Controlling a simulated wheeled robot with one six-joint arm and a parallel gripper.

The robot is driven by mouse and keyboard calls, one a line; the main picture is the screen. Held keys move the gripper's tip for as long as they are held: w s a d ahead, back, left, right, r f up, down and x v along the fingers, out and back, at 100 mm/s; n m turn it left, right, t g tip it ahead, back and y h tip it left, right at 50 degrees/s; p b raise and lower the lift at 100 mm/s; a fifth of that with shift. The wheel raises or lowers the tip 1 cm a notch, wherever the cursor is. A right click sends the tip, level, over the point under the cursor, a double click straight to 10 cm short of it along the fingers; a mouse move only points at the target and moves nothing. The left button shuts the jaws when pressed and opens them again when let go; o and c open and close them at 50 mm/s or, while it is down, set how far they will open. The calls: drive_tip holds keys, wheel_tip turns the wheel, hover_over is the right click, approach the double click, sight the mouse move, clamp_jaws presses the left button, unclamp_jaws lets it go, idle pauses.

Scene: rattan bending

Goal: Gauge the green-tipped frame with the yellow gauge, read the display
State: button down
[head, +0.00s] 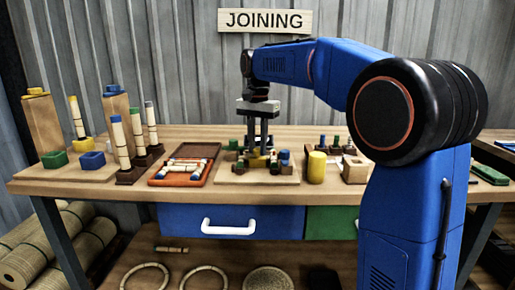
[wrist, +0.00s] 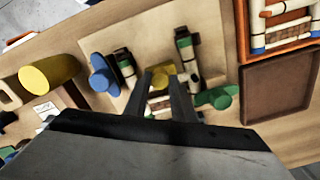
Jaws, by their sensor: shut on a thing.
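My gripper (head: 264,143) points straight down over the light wooden board on the bench. In the wrist view its two fingers (wrist: 168,85) are shut on a small yellow piece (wrist: 162,77), which looks like the yellow gauge; the fingers partly hide it. Green-tipped cane pieces stand on either side of the fingers, one on the left (wrist: 126,66) and one on the right (wrist: 186,48). They look like parts of the green-tipped frame. Whether the yellow piece touches the frame, I cannot tell. I see no readable display.
A blue knob (wrist: 101,77) and a green knob (wrist: 220,96) flank the work on the board. A yellow cylinder (head: 317,167) stands to the right, beside a wooden block (head: 355,169). An orange tray (head: 182,173) with cane pieces lies left. Upright canes (head: 121,139) stand farther left.

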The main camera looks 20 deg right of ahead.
sight(258, 149)
drive_tip(key=c, duration=1.5)
unclamp_jaws()
drive_tip(key=shift+r, duration=0.1)
wheel_tip(258, 149, up, 17)
drive_tip(key=shift+r, duration=0.15)
